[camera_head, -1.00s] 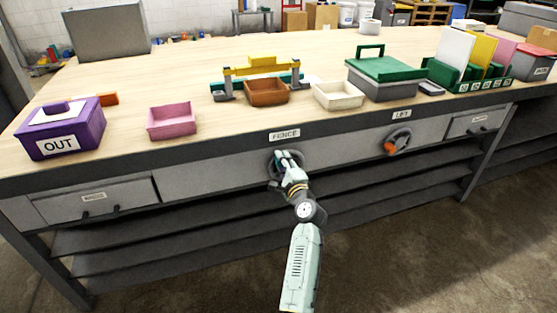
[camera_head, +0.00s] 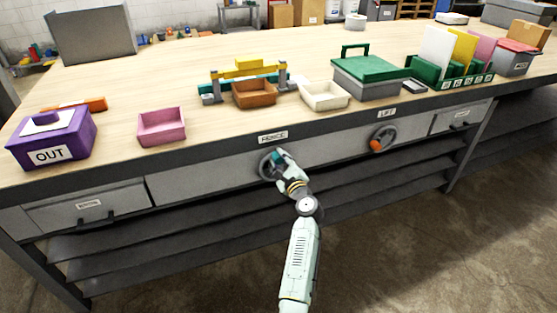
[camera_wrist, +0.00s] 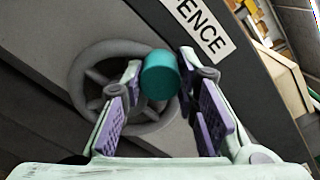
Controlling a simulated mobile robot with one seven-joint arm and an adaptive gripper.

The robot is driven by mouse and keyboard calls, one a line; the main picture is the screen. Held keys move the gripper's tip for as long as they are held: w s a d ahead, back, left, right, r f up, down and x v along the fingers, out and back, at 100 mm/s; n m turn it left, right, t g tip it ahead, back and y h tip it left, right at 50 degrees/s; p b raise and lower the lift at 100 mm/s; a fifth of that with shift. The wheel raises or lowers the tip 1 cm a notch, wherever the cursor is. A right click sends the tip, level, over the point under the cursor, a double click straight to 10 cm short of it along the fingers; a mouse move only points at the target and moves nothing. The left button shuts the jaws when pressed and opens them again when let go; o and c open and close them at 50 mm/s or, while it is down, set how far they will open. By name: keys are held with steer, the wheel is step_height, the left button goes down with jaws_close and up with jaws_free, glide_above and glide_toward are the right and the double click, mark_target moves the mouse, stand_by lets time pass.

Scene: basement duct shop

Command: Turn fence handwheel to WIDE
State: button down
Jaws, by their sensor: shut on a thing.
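The fence handwheel (camera_head: 268,167) is a dark grey spoked wheel on the bench's front panel, under the FENCE label (camera_head: 273,137). In the wrist view the wheel (camera_wrist: 85,65) fills the middle left, and its teal knob (camera_wrist: 160,76) stands out between my fingers. My gripper (camera_head: 281,158) is at the wheel's upper right, shut on the teal knob. The purple-padded fingers (camera_wrist: 163,105) lie on either side of the knob. In the head view my gripper hides part of the wheel. No WIDE mark is readable in either view.
A second handwheel with an orange knob (camera_head: 376,146) sits to the right under the LIFT label (camera_head: 387,114). Drawers flank the panel, the left one with a handle (camera_head: 95,220). Trays, boxes and a yellow-beamed fixture (camera_head: 249,71) stand on the benchtop (camera_head: 200,60).

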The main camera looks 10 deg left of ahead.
steer(key=shift+w+d+r, duration=0.15)
steer(key=shift+d+r, duration=0.05)
steer(key=shift+d, duration=0.05)
steer(key=c, duration=1.6)
jaws_free()
steer(key=o, duration=0.4)
steer(key=shift+f, duration=0.15)
steer(key=shift+c, duration=0.2)
steer(key=shift+a, duration=0.1)
steer(key=v, duration=1.2)
